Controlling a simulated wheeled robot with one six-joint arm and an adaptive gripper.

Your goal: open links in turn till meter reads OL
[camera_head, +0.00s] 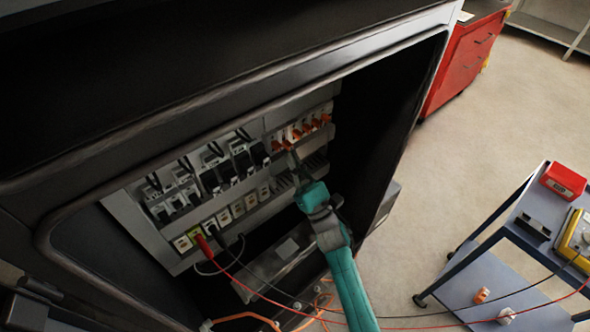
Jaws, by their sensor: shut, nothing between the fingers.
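The links (304,128) look like a row of small orange levers at the upper right of the panel inside the open cabinet. Some seem to sit at different angles, but they are too small to tell which are open. My gripper (293,154) is shut and empty, with its tip just below the left end of this row. I cannot tell whether it touches a link. My teal arm reaches up from the bottom. The yellow meter (574,243) is on the cart at the right, cut off by the picture edge. Its reading cannot be made out.
A red lead (262,295) and a black lead (243,267) run from the panel's lower left towards the meter. Black breakers (212,180) fill the panel's left and middle. The cart (490,225) carries a red box (563,181). Floor is clear between cabinet and cart.

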